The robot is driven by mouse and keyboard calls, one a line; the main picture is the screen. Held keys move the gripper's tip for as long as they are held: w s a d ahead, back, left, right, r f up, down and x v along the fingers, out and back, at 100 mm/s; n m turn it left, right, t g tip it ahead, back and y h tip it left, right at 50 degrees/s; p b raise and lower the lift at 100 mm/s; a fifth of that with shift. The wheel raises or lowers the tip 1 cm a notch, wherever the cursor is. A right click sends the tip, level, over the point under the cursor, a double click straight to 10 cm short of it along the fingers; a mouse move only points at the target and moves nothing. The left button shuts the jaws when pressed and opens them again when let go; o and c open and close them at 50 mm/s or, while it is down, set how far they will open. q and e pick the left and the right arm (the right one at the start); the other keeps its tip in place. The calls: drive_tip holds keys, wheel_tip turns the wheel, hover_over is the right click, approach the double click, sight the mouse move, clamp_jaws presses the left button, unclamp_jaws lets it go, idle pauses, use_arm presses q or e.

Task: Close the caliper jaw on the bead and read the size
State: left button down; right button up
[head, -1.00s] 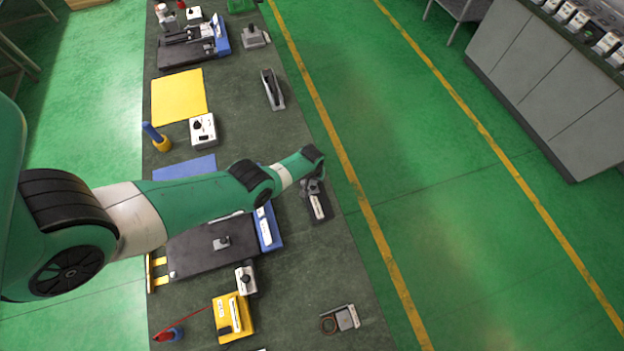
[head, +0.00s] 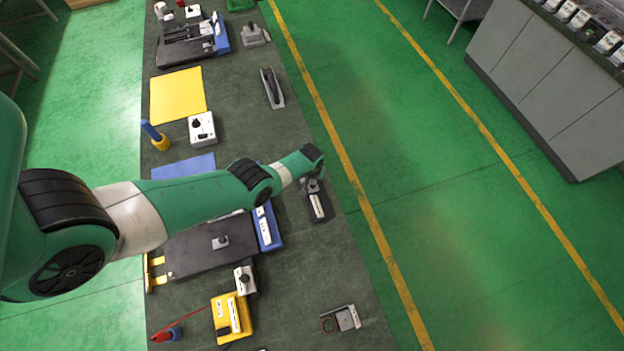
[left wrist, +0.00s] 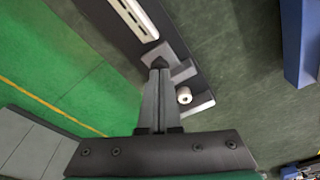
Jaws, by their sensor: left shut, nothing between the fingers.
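The caliper (head: 318,205) is a dark bar with a white scale strip, lying near the right edge of the bench in the head view. It also shows in the left wrist view (left wrist: 176,35), with a grey sliding jaw (left wrist: 182,72) and a grey end piece (left wrist: 202,105). The small white bead (left wrist: 184,95) sits between these two, with a gap seen on the sliding jaw's side. My left gripper (left wrist: 158,68) is shut and empty, its tips at the sliding jaw's outer end; I cannot tell whether they touch. In the head view my left arm mostly hides this gripper (head: 312,184). My right gripper is not in view.
A blue block (left wrist: 298,40) stands beside the caliper. On the bench (head: 285,290) are a dark plate (head: 195,255), a yellow unit (head: 222,330), a white-topped box (head: 202,128) and a grey device (head: 347,318). Green floor lies beyond the bench's right edge.

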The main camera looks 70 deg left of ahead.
use_arm(q)
drive_tip(key=shift+a+f+b, duration=0.2)
drive_tip(key=shift+a+b, duration=0.45)
drive_tip(key=shift+a, duration=0.35)
drive_tip(key=shift+a+f+b, duration=0.15)
drive_tip(key=shift+a+b, duration=0.5)
drive_tip(key=shift+a, duration=0.3)
idle(0.6)
idle(0.7)
drive_tip(key=shift+d+r+p, duration=0.1)
drive_tip(key=shift+r+p, duration=0.45)
drive_tip(key=shift+p, duration=0.05)
wheel_tip(320, 180, up, 6)
drive_tip(key=p, duration=0.6)
drive_tip(key=shift+w+r, duration=0.15)
drive_tip(key=shift+r, duration=0.05)
